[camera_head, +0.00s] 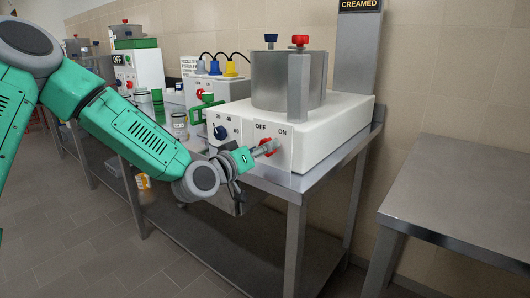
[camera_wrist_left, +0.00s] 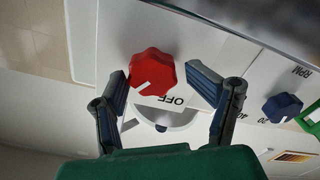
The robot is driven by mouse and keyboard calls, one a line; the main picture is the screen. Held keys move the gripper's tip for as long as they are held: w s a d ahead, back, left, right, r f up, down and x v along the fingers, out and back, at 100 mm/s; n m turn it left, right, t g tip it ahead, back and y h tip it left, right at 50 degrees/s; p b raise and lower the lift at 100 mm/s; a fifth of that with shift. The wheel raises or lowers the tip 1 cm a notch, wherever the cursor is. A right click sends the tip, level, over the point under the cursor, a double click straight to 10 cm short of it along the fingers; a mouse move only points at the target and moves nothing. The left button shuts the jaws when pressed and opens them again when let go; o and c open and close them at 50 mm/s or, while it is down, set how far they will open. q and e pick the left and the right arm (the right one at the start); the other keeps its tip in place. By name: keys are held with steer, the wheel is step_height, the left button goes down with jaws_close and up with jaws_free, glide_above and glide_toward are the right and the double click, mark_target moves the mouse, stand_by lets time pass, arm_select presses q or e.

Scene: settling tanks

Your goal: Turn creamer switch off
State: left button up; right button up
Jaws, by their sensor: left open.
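The creamer (camera_head: 320,125) is a white box with a metal pot on top, under a "CREAMED" sign. Its red switch knob (camera_head: 268,146) is on the front, below the OFF and ON labels, partly hidden by my gripper. My left gripper (camera_head: 264,150) is at this knob, fingers pointing toward the panel. In the left wrist view the red knob (camera_wrist_left: 152,72) lies between the tips of the open fingers (camera_wrist_left: 156,78). The knob's white mark points to the lower left, away from the upside-down OFF label. I cannot tell whether the fingers touch it. My right gripper is not in view.
A blue dial (camera_head: 221,132) is left of the red knob; it also shows in the left wrist view (camera_wrist_left: 282,107). A green handle (camera_head: 206,106), jars and other machines stand farther left on the metal table (camera_head: 283,186). A bare metal table (camera_head: 465,195) is at right.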

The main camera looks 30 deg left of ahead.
arm_select(q)
steer(key=shift+w+a+f, duration=0.2)
steer(key=shift+w+a, duration=0.1)
steer(key=shift+a, duration=0.1)
steer(key=shift+d+r, duration=0.25)
steer(key=shift+d, duration=0.45)
steer(key=shift+c, duration=0.3)
steer(key=shift+d+r, duration=0.1)
steer(key=shift+d, duration=0.25)
steer(key=c, duration=0.7)
steer(key=shift+d, duration=0.1)
steer(key=c, duration=0.4)
steer(key=shift+o, duration=0.2)
steer(key=shift+a, duration=0.55)
steer(key=shift+d, duration=0.1)
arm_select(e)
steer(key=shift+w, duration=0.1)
